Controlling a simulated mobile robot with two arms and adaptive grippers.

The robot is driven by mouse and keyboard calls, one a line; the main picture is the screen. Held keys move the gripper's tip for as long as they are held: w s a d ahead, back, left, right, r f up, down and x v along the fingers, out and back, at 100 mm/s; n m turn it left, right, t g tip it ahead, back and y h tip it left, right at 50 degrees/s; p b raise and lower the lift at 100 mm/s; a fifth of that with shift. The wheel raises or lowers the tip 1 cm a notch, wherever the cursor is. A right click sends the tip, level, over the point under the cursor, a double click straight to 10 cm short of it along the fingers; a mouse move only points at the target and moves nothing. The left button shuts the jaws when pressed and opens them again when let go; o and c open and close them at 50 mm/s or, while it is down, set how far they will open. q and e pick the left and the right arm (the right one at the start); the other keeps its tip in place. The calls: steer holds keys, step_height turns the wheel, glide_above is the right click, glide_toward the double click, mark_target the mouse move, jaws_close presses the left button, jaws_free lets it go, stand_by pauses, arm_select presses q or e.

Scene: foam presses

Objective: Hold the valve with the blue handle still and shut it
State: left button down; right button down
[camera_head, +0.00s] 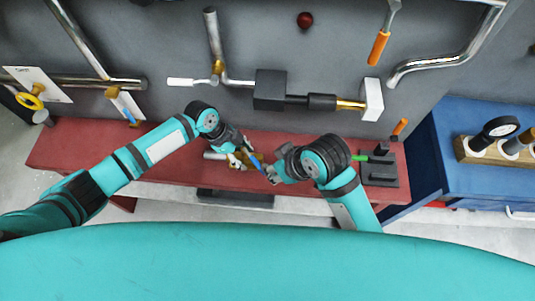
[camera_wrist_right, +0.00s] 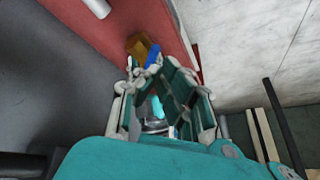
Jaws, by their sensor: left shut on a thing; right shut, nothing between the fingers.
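The valve with the blue handle sits over the red bench, between my two grippers. Its brass body (camera_head: 237,160) is partly covered by my left gripper (camera_head: 242,158), which is shut on it. Its blue handle (camera_head: 257,162) points toward my right gripper (camera_head: 270,174). In the right wrist view the brass body (camera_wrist_right: 139,46) and blue handle (camera_wrist_right: 153,56) show just beyond the fingertips of my right gripper (camera_wrist_right: 163,72). That gripper is shut and empty, close to the handle; I cannot tell whether it touches it.
The red bench (camera_head: 80,150) runs below a grey wall with pipes. A dark fixture with a green part (camera_head: 380,168) stands at the bench's right. A white tag and a small blue handle (camera_head: 130,116) hang at left. A blue cabinet (camera_head: 460,190) stands at right.

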steer(key=w+d+r+m+y, duration=0.3)
steer(key=w+d+r+y, duration=0.15)
steer(key=d+y, duration=0.2)
glide_toward(255, 162)
steer(key=w+a+f, duration=0.1)
steer(key=w+a, duration=0.3)
steer(key=shift+s+a+f+h, duration=0.15)
steer(key=shift+s+f+h, duration=0.1)
steer(key=shift+f, duration=0.2)
steer(key=shift+s+a+f+h, duration=0.15)
steer(key=shift+s+f+h, duration=0.05)
steer(key=shift+f, duration=0.25)
